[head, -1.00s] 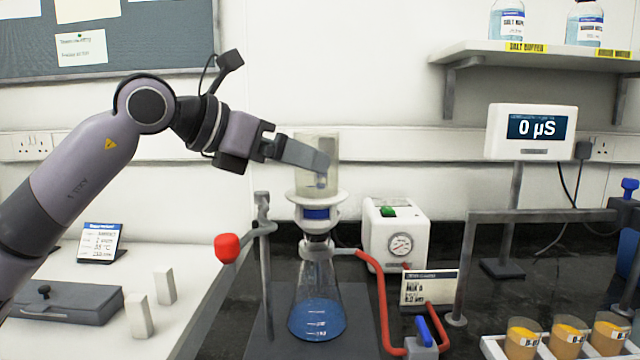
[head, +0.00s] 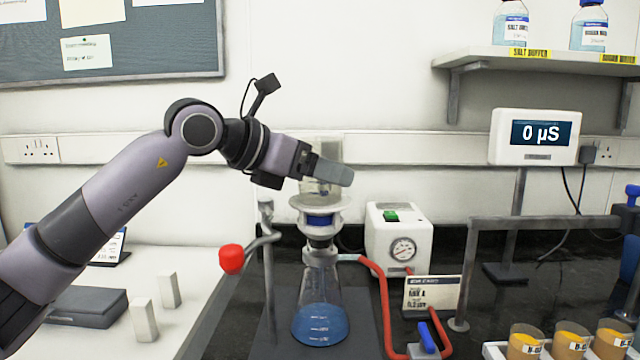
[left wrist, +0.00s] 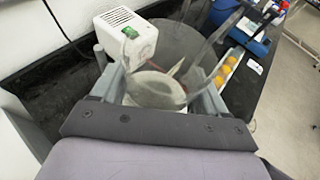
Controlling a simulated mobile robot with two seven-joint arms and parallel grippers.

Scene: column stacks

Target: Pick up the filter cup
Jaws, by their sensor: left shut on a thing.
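The filter cup (head: 326,148) is a clear, upright cylinder on the white round filter base (head: 320,203). The base sits on the neck of a conical flask (head: 320,322) with blue liquid. My left gripper (head: 333,172) reaches in from the left and is shut on the cup at about mid-height. Its fingers hide part of the cup. I see no clear gap between cup and base. In the left wrist view, the clear cup wall lies between the two fingers (left wrist: 165,68), with a pale disc at its bottom. My right gripper is not in view.
A clamp stand with a red knob (head: 231,259) stands left of the flask. A white pump (head: 399,238) with a gauge and red hose (head: 381,300) is to the right. A grey rail (head: 540,222) and orange-filled beakers (head: 526,342) are further right. Air above the cup is free.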

